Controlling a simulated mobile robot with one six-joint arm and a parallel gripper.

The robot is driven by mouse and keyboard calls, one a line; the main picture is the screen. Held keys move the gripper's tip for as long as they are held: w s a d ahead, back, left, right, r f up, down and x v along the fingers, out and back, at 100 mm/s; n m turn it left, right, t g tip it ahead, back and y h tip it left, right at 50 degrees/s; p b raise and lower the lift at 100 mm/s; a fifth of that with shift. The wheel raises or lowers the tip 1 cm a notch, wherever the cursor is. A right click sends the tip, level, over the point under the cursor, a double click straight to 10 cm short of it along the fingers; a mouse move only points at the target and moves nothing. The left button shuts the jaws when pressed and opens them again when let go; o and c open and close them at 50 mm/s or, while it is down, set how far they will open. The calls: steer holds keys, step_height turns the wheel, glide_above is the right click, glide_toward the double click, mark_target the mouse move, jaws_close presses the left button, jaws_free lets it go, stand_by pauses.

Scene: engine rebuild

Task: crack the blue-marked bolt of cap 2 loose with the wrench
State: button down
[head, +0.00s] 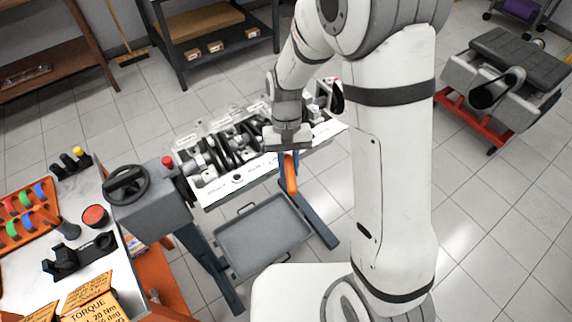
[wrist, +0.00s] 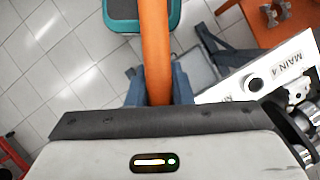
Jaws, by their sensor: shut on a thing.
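My gripper (head: 288,153) is shut on the orange handle of the wrench (head: 291,178), in front of the near edge of the engine block (head: 225,187). In the wrist view the wrench handle (wrist: 155,45) runs up between the two blue-grey fingers (wrist: 158,88). A teal and dark part (wrist: 124,14) shows at the handle's far end, at the top edge. The block's white face (wrist: 245,85) reads "MAIN 4" at right. The crankshaft and caps (head: 235,145) lie along the block. I cannot make out cap 2 or its blue-marked bolt.
A grey drip tray (head: 262,235) sits low under the block, on the engine stand. A grey stand head with a round handwheel (head: 127,186) is at left. A white bench (head: 95,255) with an orange tool rack is at far left.

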steer(key=shift+w+d+n, duration=0.1)
steer(key=shift+d+n, duration=0.4)
steer(key=shift+d, duration=0.25)
steer(key=shift+d+h, duration=0.1)
steer(key=shift+h, duration=0.2)
steer(key=shift+w+d+n, duration=0.25)
steer(key=shift+d+n, duration=0.35)
steer(key=shift+d, duration=0.15)
steer(key=shift+d, duration=0.15)
steer(key=shift+w+d+n+h, duration=0.25)
steer(key=shift+d+n+h, duration=0.05)
steer(key=shift+d+n, duration=0.2)
steer(key=shift+s+a+m, duration=0.3)
steer(key=shift+a+m, duration=0.1)
steer(key=shift+a, duration=0.15)
stand_by(0.8)
steer(key=shift+w, duration=0.1)
stand_by(1.3)
steer(key=shift+r+p, duration=0.75)
steer(key=shift+p, duration=0.05)
stand_by(2.0)
